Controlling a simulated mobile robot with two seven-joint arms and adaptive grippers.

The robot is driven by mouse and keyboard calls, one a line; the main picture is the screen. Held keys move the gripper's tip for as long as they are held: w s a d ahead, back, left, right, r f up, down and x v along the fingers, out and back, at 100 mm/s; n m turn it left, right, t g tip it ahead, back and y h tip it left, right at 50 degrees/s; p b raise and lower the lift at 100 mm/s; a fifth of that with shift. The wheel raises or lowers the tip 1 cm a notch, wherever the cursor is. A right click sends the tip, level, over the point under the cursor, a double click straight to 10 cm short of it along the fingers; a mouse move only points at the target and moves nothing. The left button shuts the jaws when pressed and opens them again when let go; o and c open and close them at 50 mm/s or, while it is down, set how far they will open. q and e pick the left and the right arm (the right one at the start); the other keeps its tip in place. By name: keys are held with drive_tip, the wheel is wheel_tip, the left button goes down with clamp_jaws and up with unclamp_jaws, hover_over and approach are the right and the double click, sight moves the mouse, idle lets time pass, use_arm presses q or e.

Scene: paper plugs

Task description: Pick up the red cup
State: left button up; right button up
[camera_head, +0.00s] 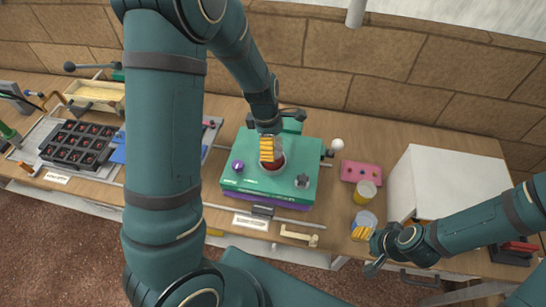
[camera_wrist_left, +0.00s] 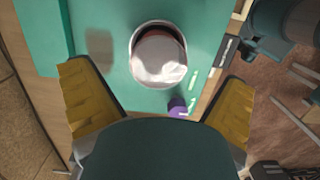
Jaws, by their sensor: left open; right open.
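A round, red-sided cup or well (camera_head: 273,165) with a pale rim sits on top of the green box (camera_head: 235,182). In the left wrist view the same round opening (camera_wrist_left: 158,54) has a pale rim, a dark reddish inner edge and a whitish middle. My left gripper (camera_head: 268,150) is over it in the head view and partly hides it. In the left wrist view my left gripper (camera_wrist_left: 157,76) is open, its yellow pads apart, with the round opening ahead between them. My right gripper (camera_head: 363,236) is open near the table's front edge.
A yellow cup (camera_head: 365,192) stands right of the green box, by a pink block (camera_head: 361,173). A white box (camera_head: 450,178) is further right. A dark compartment tray (camera_head: 78,143) lies at the left. A purple knob (camera_head: 238,166) rises from the green top.

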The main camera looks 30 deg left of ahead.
use_arm(q)
drive_tip(key=shift+f, duration=3)
drive_tip(key=shift+d, duration=0.1)
drive_tip(key=c, duration=1.2)
